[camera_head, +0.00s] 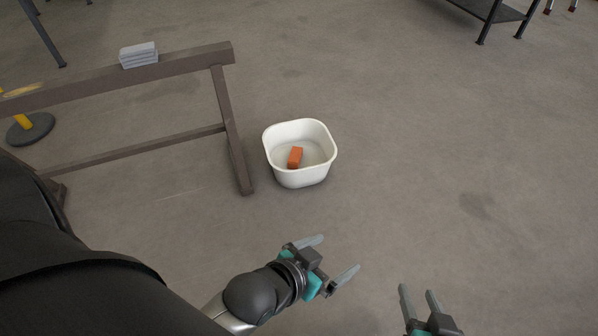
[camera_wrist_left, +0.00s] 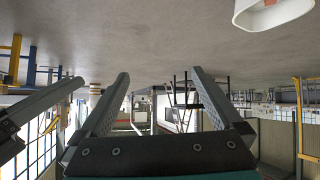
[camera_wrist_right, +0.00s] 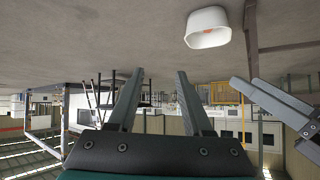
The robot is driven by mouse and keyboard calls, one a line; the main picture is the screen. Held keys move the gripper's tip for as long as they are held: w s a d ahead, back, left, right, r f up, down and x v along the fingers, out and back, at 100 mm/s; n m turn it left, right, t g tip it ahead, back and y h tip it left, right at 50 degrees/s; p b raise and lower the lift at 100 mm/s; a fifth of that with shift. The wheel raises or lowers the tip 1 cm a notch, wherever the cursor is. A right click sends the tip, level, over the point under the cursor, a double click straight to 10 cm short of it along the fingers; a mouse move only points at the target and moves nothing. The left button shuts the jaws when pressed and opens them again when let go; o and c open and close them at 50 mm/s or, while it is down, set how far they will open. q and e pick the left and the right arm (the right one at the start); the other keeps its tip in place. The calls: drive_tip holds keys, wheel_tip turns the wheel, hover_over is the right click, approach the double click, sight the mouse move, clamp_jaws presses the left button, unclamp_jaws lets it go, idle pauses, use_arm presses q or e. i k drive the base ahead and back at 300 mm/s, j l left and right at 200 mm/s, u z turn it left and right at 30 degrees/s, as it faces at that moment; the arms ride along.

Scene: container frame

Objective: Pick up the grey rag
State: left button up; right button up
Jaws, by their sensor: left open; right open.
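The grey rag (camera_head: 139,54), folded into a small stack, lies on the top beam of a brown wooden trestle (camera_head: 180,66) at the upper left of the head view. My left gripper (camera_head: 335,260) is open and empty, low in the middle of the head view, well apart from the rag. Its two fingers also show in the left wrist view (camera_wrist_left: 158,90). My right gripper (camera_head: 419,292) is open and empty at the bottom right. Its fingers also show in the right wrist view (camera_wrist_right: 157,90). The rag shows in neither wrist view.
A white tub (camera_head: 302,179) with an orange block (camera_head: 295,157) inside stands on the floor right of the trestle leg. A yellow post on a dark round base (camera_head: 31,129) is at the left. A dark metal table (camera_head: 495,12) is at the top right. The right-hand floor is clear.

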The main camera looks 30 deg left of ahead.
sight(132, 57)
drive_tip(key=u, duration=1.95)
